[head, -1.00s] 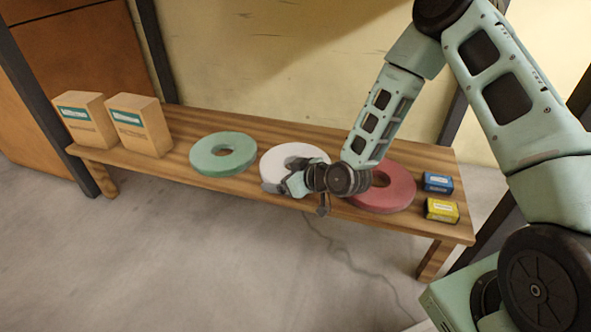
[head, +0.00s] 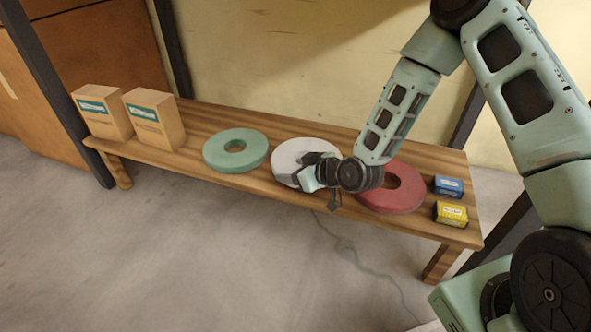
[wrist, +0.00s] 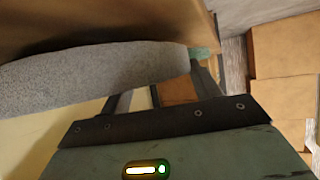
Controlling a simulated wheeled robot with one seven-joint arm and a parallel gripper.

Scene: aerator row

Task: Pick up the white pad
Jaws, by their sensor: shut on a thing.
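The white pad (head: 290,156) is a thick ring on the wooden bench, between a green ring and a red ring in the head view. My gripper (head: 311,173) is at its front right part, shut on it, and covers its hole. In the wrist view the pad shows as a grey, speckled curved band (wrist: 90,76) beside the fingers (wrist: 160,92). I cannot tell whether the pad is clear of the bench top.
The green ring (head: 220,157) lies left of the pad, and the red ring (head: 408,192) lies close on the right, partly behind my wrist. Two cartons (head: 154,120) stand at the bench's left end. A blue box (head: 448,187) and a yellow box (head: 451,214) sit at the right end.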

